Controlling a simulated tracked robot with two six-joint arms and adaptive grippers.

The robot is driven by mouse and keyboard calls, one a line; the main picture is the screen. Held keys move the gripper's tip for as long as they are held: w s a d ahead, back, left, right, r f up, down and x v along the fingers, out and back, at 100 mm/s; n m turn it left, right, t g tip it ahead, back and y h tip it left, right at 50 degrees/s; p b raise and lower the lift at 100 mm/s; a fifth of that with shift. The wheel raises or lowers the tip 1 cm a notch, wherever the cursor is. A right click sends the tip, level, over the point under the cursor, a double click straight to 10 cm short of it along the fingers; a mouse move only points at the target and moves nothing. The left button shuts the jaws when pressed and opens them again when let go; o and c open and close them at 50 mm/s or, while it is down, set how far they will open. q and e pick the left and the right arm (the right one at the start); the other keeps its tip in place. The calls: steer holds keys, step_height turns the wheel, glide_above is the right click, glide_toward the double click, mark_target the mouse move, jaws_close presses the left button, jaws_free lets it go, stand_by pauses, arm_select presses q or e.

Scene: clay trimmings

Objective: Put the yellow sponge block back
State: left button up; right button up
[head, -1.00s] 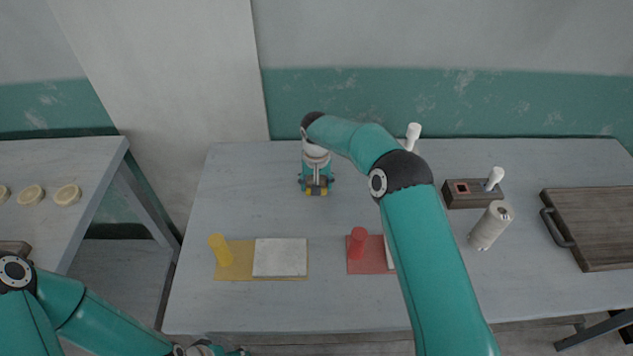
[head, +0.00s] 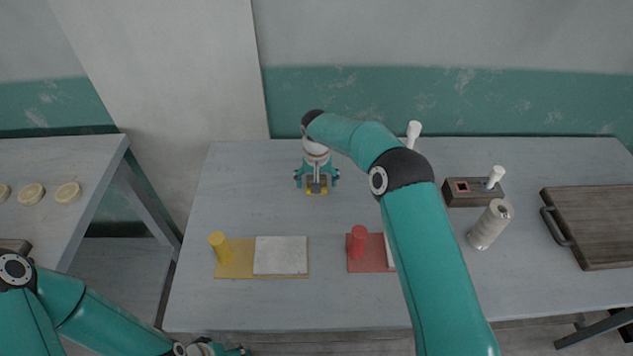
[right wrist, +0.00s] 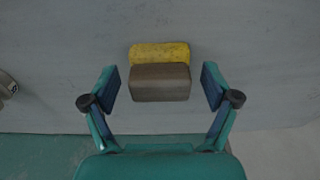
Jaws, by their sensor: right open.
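The yellow sponge block (right wrist: 160,53) lies on the grey table, partly covered from view by a brown block (right wrist: 160,82). I cannot tell whether the brown block is on it or beside it. My left gripper (head: 228,350) is at the bottom edge, mostly cut off.
A yellow mat (head: 235,262) carries a yellow cylinder (head: 219,247) and a pale slab (head: 281,255). A red mat (head: 366,262) carries a red cylinder (head: 358,241). To the right are a white spool (head: 490,225), a dark box (head: 466,193) and a wooden board (head: 595,228).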

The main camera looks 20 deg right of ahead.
step_height(320, 180, up, 12)
steer(key=s+b, duration=0.1)
steer(key=shift+s+a+f, duration=0.2)
steer(key=shift+a, duration=0.05)
steer(key=shift+f, duration=0.1)
stand_by(0.4)
